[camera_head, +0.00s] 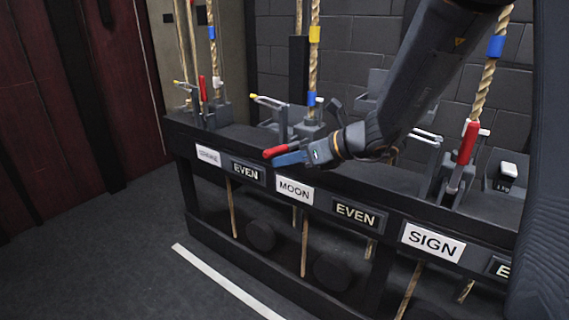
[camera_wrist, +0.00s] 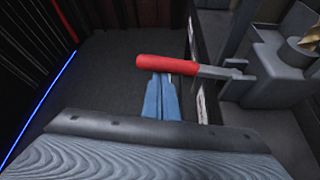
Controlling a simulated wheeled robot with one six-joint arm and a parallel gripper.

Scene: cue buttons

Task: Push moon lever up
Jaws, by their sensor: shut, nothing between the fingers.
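The moon lever has a red handle (camera_head: 275,151) that sticks out toward the front of the black rack, above the white MOON sign (camera_head: 295,190). It lies roughly level, while the red handles of the levers on both sides stand upright. In the wrist view the red handle (camera_wrist: 167,65) lies across the picture just beyond my fingertips. My gripper (camera_head: 290,158) is shut and empty, with its blue fingers close to the handle. In the wrist view the blue fingers (camera_wrist: 161,97) point at the handle's underside or near side; I cannot tell if they touch.
The SIGN lever (camera_head: 467,143) stands upright to the right, and another red lever (camera_head: 203,88) stands at the left. Ropes (camera_head: 313,60) rise behind the levers. The floor in front of the rack (camera_head: 110,250) is clear.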

